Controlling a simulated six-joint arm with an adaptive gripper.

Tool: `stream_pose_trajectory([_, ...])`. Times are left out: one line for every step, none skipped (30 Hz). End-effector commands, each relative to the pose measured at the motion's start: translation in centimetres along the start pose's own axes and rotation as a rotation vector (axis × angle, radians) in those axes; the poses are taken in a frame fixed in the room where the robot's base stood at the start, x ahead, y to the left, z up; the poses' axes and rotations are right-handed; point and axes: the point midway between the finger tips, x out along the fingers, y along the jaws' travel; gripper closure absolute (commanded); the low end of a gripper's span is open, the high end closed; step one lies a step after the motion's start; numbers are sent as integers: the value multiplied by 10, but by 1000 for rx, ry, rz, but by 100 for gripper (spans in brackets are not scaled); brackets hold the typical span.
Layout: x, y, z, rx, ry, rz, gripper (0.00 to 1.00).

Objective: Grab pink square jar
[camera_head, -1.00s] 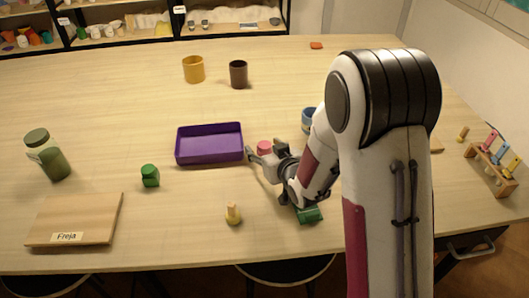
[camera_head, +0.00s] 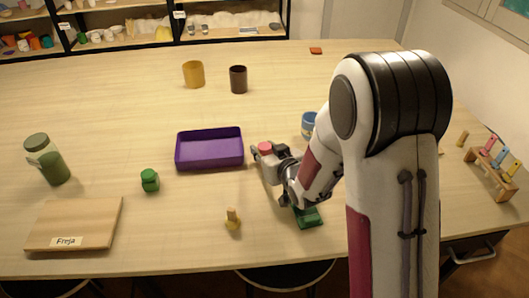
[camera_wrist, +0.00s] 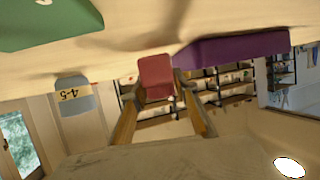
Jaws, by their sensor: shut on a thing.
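The pink jar (camera_head: 265,148) stands just right of the purple tray in the head view, with mostly its top showing. In the wrist view the pink jar (camera_wrist: 155,76) sits between the tips of my two fingers. My gripper (camera_head: 262,155) is shut on it, low over the table. In the wrist view my gripper (camera_wrist: 157,92) has a finger on each side of the jar. The jar's lower part is hidden in the head view, and I cannot tell whether it touches the table.
The purple tray (camera_head: 209,164) is close on the left and looks empty. A green object (camera_head: 308,217) lies beneath my wrist. A blue mug (camera_head: 308,122) is behind my arm. A green jar (camera_head: 150,180) and a wooden board (camera_head: 60,215) stand farther left.

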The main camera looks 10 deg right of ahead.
Motion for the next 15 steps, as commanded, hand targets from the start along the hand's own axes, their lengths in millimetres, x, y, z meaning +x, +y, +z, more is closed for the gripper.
stream_pose_trajectory([-2, 0, -6, 0, 3, 0, 99])
stream_pose_trajectory([-3, 0, -8, 0, 4, 1, 99])
stream_pose_trajectory([-5, 0, -13, 0, 5, 1, 99])
stream_pose_trajectory([-6, 0, -15, 0, 5, 1, 99])
stream_pose_trajectory([-7, 0, -18, 0, 4, 1, 99])
stream_pose_trajectory([-9, 0, -23, -1, 6, 1, 99])
stream_pose_trajectory([-10, 0, -26, -1, 6, 1, 99])
stream_pose_trajectory([-12, 0, -29, -1, 5, 1, 99])
stream_pose_trajectory([-14, 0, -34, -1, 6, 1, 99])
stream_pose_trajectory([-15, 0, -38, -1, 6, 1, 99])
stream_pose_trajectory([-16, 0, -41, -1, 5, 0, 99])
stream_pose_trajectory([-18, 0, -46, -1, 6, 0, 99])
stream_pose_trajectory([-20, 0, -50, -1, 6, 1, 99])
stream_pose_trajectory([-21, 0, -53, -1, 6, 1, 99])
stream_pose_trajectory([-23, 0, -57, -1, 6, 1, 99])
